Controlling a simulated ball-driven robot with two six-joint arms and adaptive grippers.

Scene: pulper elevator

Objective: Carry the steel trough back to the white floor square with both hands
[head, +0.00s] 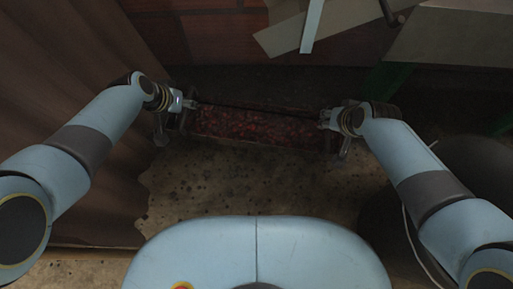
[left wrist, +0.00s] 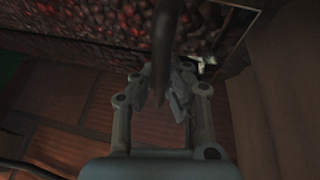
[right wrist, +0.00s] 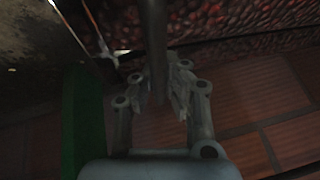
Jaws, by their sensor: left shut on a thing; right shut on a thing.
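The steel trough (head: 258,145) is long and dark-rimmed and holds a mass of dark red fruit (head: 250,126). It lies across the middle of the head view, below the brick wall. My left gripper (head: 190,104) is shut on a bar at the trough's left end, and the bar shows between the fingers in the left wrist view (left wrist: 166,95). My right gripper (head: 325,118) is shut on a bar at the right end, which also shows in the right wrist view (right wrist: 157,90). I do not see a white floor square; my own body hides the nearest floor.
A brown curtain-like sheet (head: 70,110) hangs at the left. A brick wall (head: 210,38) stands behind. Green legs (head: 385,80) and pale panels (head: 450,38) are at the back right. A dark round object (head: 475,175) is at the right. Speckled floor (head: 250,190) lies open before the trough.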

